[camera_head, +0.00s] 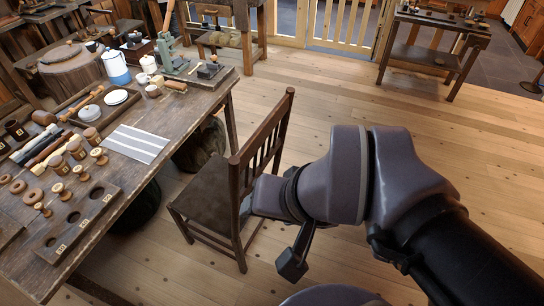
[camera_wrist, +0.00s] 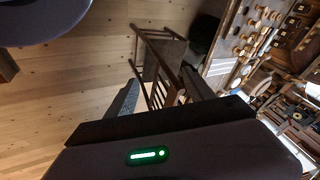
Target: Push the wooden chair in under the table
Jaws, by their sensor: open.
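The dark wooden chair (camera_head: 207,188) stands upright beside the long workbench table (camera_head: 188,119). Its seat faces the table and its slatted back (camera_head: 262,143) is toward my arm. The front of the seat lies close to the table's edge; the back stands out in the open. In the wrist view the chair (camera_wrist: 165,48) shows beyond my gripper (camera_wrist: 163,92), whose two dark fingers are apart with the chair back seen between them. Nothing is clearly held. In the head view my wrist covers the fingers and part of the chair back, so contact cannot be told.
The table carries turned spools, a striped sheet (camera_head: 137,143), a drilled board (camera_head: 78,222) and a blue-white jug (camera_head: 116,67). Dark rounded sacks (camera_head: 200,145) sit under its edge beyond the chair. A side bench (camera_head: 430,52) stands far right. The plank floor between is clear.

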